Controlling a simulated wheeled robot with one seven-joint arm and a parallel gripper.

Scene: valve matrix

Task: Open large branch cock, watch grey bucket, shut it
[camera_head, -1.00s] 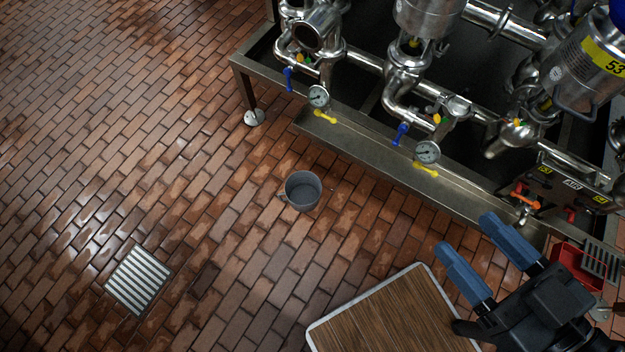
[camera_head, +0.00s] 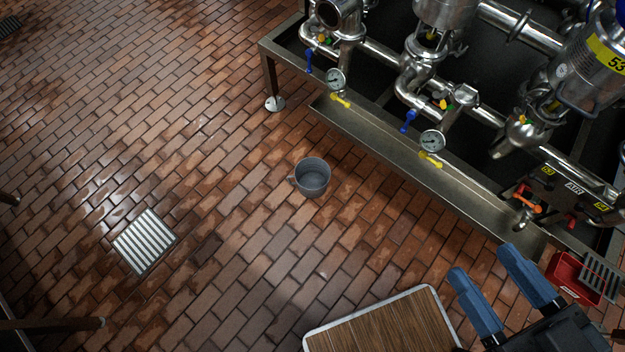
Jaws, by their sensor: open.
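The grey bucket (camera_head: 313,187) stands upright on the brick floor in front of the pipe rack, with its handle to the left. It looks empty from above. Small cocks on the rack have blue handles (camera_head: 409,121), yellow handles (camera_head: 431,159) and an orange handle (camera_head: 527,202). I cannot tell which one is the large branch cock. The orange-handled cock has a metal spout below it, over the rack's right end. My gripper (camera_head: 485,262) is open and empty at the lower right, its blue fingers apart, and appears below the orange handle in the picture.
A wood-topped board with a pale rim (camera_head: 385,325) lies at the bottom, left of my gripper. A red tray (camera_head: 572,278) is at the right. The metal rack's edge (camera_head: 400,175) runs diagonally. A floor drain grate (camera_head: 145,242) is at left. Much brick floor is clear.

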